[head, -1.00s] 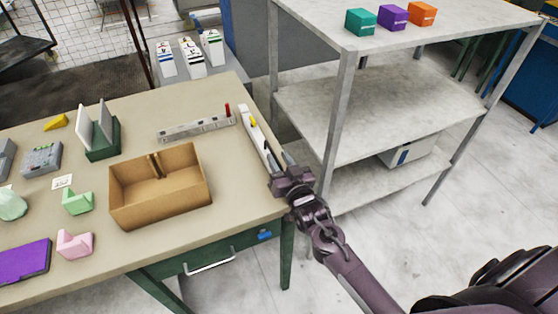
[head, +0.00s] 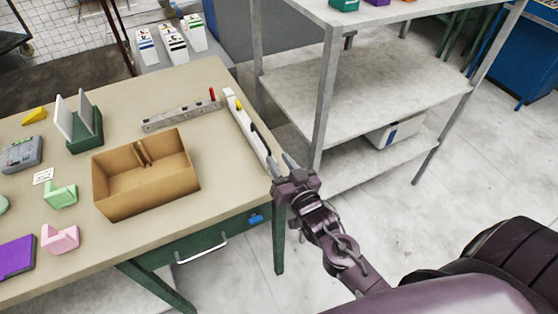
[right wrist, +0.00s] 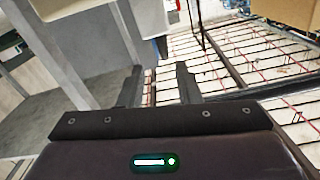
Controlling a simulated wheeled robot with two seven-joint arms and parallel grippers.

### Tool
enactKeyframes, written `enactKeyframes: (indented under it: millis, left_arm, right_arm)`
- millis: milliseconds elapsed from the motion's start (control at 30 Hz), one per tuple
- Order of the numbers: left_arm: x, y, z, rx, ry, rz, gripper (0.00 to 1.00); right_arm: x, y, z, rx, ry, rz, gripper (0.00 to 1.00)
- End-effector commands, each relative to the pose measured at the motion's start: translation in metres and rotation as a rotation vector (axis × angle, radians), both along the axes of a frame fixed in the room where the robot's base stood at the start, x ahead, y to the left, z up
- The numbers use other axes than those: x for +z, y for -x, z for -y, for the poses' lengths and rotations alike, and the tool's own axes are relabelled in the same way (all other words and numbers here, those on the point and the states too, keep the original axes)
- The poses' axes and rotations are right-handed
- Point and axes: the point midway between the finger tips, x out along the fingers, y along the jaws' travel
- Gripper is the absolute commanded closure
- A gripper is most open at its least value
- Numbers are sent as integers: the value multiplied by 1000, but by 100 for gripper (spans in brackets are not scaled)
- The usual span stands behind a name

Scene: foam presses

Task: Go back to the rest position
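My right gripper (head: 280,163) is just past the right edge of the worktable (head: 228,188), between the table and the grey shelf unit. Its two fingers are apart with nothing between them. In the right wrist view the open fingers (right wrist: 161,78) also show empty, with a gap between them. My left gripper is in neither view. The task names no object to handle.
A cardboard box (head: 185,187), a long white tool (head: 248,132) and a metal bar with a red knob (head: 178,117) are on the table. The grey shelf unit (head: 328,110) stands close to the right.

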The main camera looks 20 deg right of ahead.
Motion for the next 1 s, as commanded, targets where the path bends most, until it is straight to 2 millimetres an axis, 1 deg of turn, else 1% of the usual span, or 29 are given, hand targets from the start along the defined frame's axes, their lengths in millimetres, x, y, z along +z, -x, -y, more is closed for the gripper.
enactKeyframes:
  millis: [267, 367, 467, 567, 667, 800, 1000]
  left_arm:
    - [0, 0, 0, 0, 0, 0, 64]
    - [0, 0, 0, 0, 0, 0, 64]
    - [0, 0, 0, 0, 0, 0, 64]
    - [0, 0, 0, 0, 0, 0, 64]
    - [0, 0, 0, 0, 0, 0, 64]
    - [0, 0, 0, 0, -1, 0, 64]
    - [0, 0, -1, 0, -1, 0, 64]
  right_arm:
    - [0, 0, 0, 0, 0, -1, 69]
    - [-1, 0, -1, 1, 4, -26, 69]
    - [-6, 4, -4, 6, 19, -110, 69]
    - [-14, 13, -9, 15, 47, -253, 69]
    - [-22, 30, -15, 38, 86, -428, 69]
    - [-30, 67, -21, 82, 153, -679, 69]
    - [-31, 113, -24, 139, 226, -927, 69]
